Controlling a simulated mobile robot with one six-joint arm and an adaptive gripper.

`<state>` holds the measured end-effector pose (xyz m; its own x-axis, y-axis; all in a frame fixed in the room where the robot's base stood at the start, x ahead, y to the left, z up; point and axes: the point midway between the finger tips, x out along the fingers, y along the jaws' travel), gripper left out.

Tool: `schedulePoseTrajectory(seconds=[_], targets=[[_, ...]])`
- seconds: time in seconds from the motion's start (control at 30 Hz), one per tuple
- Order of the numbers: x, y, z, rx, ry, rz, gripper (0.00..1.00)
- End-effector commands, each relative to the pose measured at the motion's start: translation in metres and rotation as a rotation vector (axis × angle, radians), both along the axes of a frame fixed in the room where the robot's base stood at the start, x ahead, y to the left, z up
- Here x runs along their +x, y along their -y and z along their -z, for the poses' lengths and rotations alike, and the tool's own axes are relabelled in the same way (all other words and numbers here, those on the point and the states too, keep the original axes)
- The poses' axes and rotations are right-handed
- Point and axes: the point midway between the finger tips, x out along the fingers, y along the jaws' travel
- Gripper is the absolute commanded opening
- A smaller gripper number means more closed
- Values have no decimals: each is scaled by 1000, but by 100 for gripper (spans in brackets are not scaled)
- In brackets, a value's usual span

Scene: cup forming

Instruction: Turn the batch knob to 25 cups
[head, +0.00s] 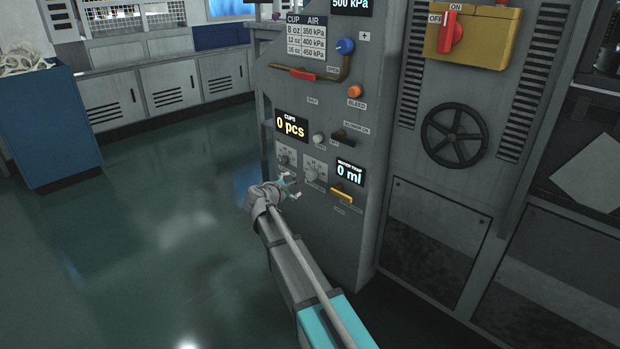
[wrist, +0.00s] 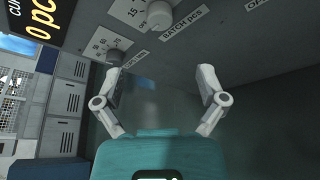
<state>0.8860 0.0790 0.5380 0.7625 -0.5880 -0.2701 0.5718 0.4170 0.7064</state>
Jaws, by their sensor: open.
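The batch knob (wrist: 159,14) is a pale round knob on a white scale plate, at the top edge of the wrist view beside a "BATCH PCS" label (wrist: 182,26). Marks such as "15" show on its plate; its exact setting is unclear. In the head view the batch knob (head: 314,170) is low on the grey panel, just above and right of my gripper (head: 292,187). My gripper also shows in the wrist view (wrist: 160,78). Its two fingers are spread with nothing between them, and it is apart from the knob.
A smaller dial (head: 285,156) is left of the batch knob; it shows near my left finger in the wrist view (wrist: 115,57). The cups display (head: 291,126) reads 0 pcs. A yellow lever (head: 342,195) sits below the 0 ml display (head: 349,173). Open floor lies left.

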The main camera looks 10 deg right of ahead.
Motion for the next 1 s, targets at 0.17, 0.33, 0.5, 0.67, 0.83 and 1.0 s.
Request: schedulePoseTrajectory(seconds=[0.17, 0.33, 0.5, 0.67, 0.83, 1.0], targets=[[4, 3, 2, 1, 0, 1, 91], [15, 10, 6, 1, 0, 1, 91], [32, 22, 13, 1, 1, 2, 91], [51, 37, 20, 2, 0, 1, 91], [71, 52, 27, 1, 0, 1, 91], [88, 67, 33, 2, 0, 1, 91]])
